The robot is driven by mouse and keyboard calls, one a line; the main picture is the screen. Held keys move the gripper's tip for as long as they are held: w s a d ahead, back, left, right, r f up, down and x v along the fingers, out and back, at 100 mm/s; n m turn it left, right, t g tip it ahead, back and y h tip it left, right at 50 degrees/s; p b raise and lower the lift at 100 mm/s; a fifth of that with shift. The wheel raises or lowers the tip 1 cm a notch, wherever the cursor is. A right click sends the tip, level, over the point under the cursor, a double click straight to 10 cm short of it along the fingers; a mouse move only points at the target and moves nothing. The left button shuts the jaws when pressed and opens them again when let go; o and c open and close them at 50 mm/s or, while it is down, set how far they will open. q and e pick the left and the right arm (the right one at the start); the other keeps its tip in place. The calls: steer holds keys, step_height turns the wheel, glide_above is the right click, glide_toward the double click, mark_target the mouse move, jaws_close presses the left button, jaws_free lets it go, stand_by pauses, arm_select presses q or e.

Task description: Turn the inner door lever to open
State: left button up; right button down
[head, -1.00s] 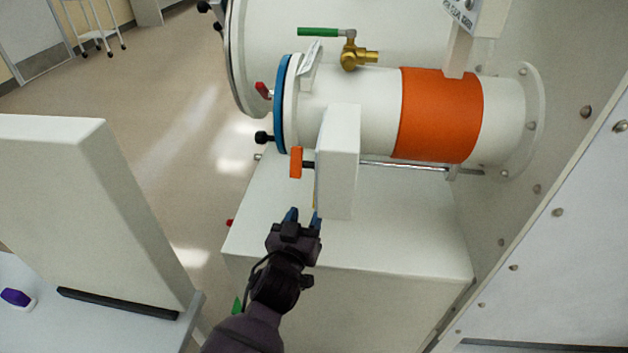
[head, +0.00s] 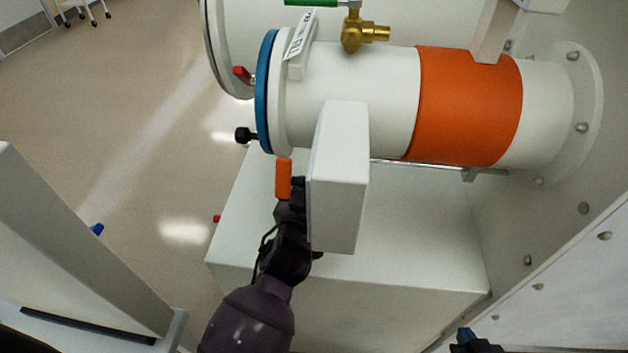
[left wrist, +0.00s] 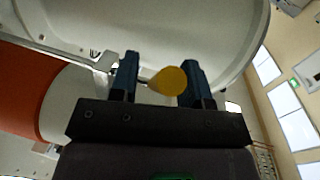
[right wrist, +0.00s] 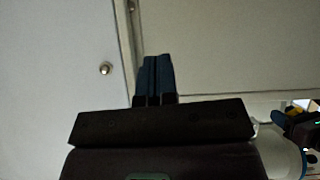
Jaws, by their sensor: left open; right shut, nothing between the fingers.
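An orange handle (head: 283,179) stands upright left of a white box, below the blue-rimmed end of a white cylindrical chamber (head: 345,95). A metal rod (head: 400,162) runs from behind the box towards the chamber's inner end. My left arm comes up from below. Its gripper, mostly hidden in the head view, is close beneath or beside the orange handle; contact cannot be told. In the left wrist view my left gripper (left wrist: 158,80) is open, with a round yellow end (left wrist: 167,80) showing between its fingers. My right gripper (head: 468,337) is at the bottom right, shut and empty (right wrist: 157,75).
The white box (head: 337,175) stands close beside the left gripper. A brass valve (head: 355,32) with a green handle is above the chamber. A bolted wall (head: 545,225) bounds the right. A pale upright panel (head: 70,240) is at the left, with open floor (head: 130,120) beyond.

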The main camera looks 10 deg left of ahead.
arm_select(q)
steer(key=shift+c, duration=0.2)
steer(key=c, duration=0.7)
steer(key=shift+r, duration=0.1)
jaws_close()
steer(key=shift+s+r+p, duration=0.1)
steer(key=shift+r+p, duration=0.1)
steer(key=shift+p, duration=0.3)
steer(key=r+g+p, duration=0.1)
steer(key=p, duration=0.4)
steer(key=shift+s+g, duration=0.35)
steer(key=shift+g, duration=0.05)
steer(key=shift+p, duration=0.55)
steer(key=shift+s+g+p, duration=0.2)
steer(key=shift+g+p, duration=0.4)
steer(key=shift+p, duration=0.05)
steer(key=shift+s+r+g+p, duration=0.2)
steer(key=shift+g+p, duration=0.1)
steer(key=shift+g, duration=0.1)
steer(key=shift+s+r+n+g+y, duration=0.15)
steer(key=shift+r+n+g+y, duration=0.2)
steer(key=shift+g, duration=0.35)
steer(key=shift+s+r+g, duration=0.2)
steer(key=shift+r+g, duration=0.2)
steer(key=shift+g, duration=0.4)
arm_select(e)
step_height(320, 180, up, 8)
steer(key=s, duration=0.1)
steer(key=shift+d, duration=0.2)
